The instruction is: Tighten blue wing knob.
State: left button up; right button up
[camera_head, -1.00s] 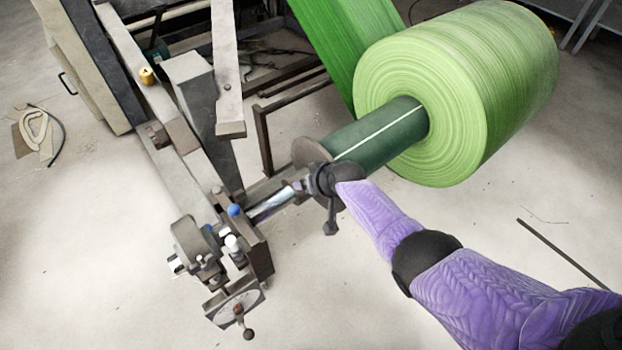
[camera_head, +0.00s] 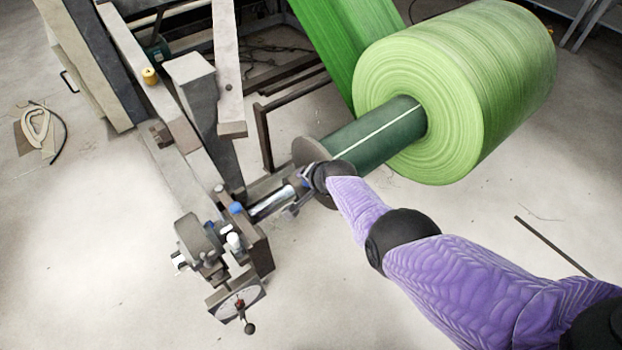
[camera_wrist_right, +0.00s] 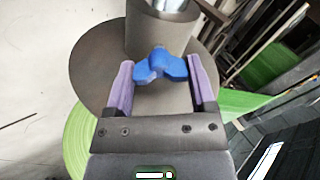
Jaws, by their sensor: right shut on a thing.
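The blue wing knob (camera_wrist_right: 160,66) sits against the dark round flange (camera_wrist_right: 92,72) in the right wrist view, below a short collar around the shiny shaft. My right gripper (camera_wrist_right: 160,75) has its two purple fingers on either side of the knob's wings and is shut on it. In the head view my right gripper (camera_head: 298,206) is at the shaft, just in front of the flange (camera_head: 312,153). The knob is too hidden there to make out clearly. My left gripper is not in view.
A large green roll (camera_head: 470,90) sits on the dark green core (camera_head: 375,137) behind the flange. The shiny shaft (camera_head: 272,202) runs to a metal bracket with a dial (camera_head: 238,299) at the lower left. A grey machine frame (camera_head: 165,110) stands left; floor in front is clear.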

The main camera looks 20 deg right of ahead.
jog(key=shift+m, duration=1)
jog(key=o, duration=1.2)
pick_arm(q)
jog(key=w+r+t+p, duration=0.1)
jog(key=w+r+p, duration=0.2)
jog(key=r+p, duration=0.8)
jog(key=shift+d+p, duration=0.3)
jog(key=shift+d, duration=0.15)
pick_arm(e)
jog(key=v, duration=1)
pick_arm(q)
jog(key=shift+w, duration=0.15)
